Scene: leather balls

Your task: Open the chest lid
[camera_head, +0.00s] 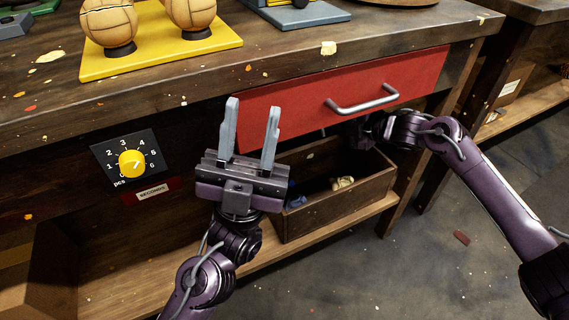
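I see no chest with a lid that I can make out. An open-topped wooden box (338,208) stands on the lower shelf under the workbench, with a few small things inside. My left gripper (252,105) points up in front of the bench, its two grey fingers apart and nothing between them. It stands in front of the left end of a red drawer front (290,103) with a metal handle (362,101). My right gripper (366,130) is below the handle, by the drawer's lower edge and above the box. Its fingers are mostly hidden.
A yellow board (160,57) with two leather balls on dark stands sits on the benchtop (300,62). A yellow dial (132,163) is on the bench front at left. Another bench stands at right. The floor (400,275) in front is mostly clear.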

